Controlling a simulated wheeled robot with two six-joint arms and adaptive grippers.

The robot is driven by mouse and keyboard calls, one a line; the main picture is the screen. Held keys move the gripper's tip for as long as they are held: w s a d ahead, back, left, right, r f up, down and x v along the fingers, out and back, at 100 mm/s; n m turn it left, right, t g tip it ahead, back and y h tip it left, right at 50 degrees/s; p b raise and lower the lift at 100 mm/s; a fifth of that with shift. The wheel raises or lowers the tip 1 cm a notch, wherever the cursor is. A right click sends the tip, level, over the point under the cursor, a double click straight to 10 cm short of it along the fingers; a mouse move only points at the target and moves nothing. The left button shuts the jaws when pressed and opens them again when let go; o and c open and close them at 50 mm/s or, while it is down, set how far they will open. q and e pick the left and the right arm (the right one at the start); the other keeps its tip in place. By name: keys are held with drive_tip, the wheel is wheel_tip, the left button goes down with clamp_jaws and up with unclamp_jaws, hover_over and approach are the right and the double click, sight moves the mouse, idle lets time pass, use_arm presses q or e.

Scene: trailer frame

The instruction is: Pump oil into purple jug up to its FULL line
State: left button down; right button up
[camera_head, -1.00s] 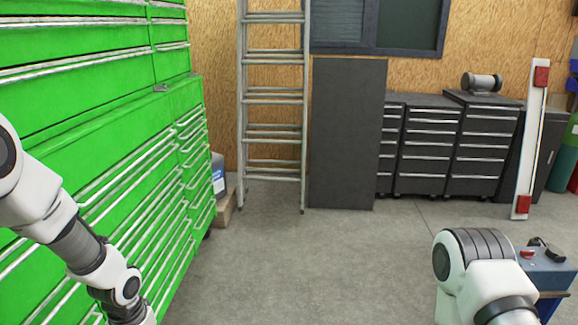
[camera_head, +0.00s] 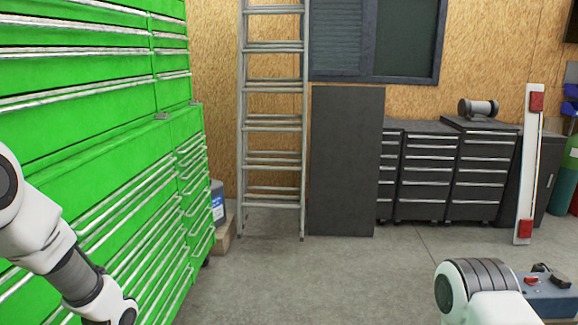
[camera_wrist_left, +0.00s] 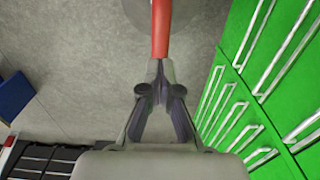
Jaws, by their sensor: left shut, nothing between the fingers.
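The purple jug is not visible in either view. No oil pump can be made out for sure. My left gripper (camera_wrist_left: 158,72) shows in the left wrist view, its fingers together and shut with nothing between them. A red-orange rod (camera_wrist_left: 161,28) lies straight past its fingertips and runs out of the top of the picture; I cannot tell whether they touch. Behind the rod is part of a round grey shape (camera_wrist_left: 190,12), cut off by the picture edge. In the head view my left arm runs out of the bottom edge, and my right gripper is out of view.
A green drawer cabinet (camera_head: 90,200) fills the left. A grey container with a blue label (camera_head: 217,202) stands beside it, near a ladder (camera_head: 273,130). Dark drawer cabinets (camera_head: 430,170) line the back wall. A blue box (camera_head: 553,295) is at lower right. The middle floor is clear.

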use_arm(q)
drive_tip(key=shift+f, duration=0.1)
drive_tip(key=shift+f+b, duration=3.95)
drive_tip(key=shift+f, duration=1.95)
wheel_tip(320, 180, up, 12)
drive_tip(key=p, duration=1.1)
drive_tip(key=shift+r, duration=0.1)
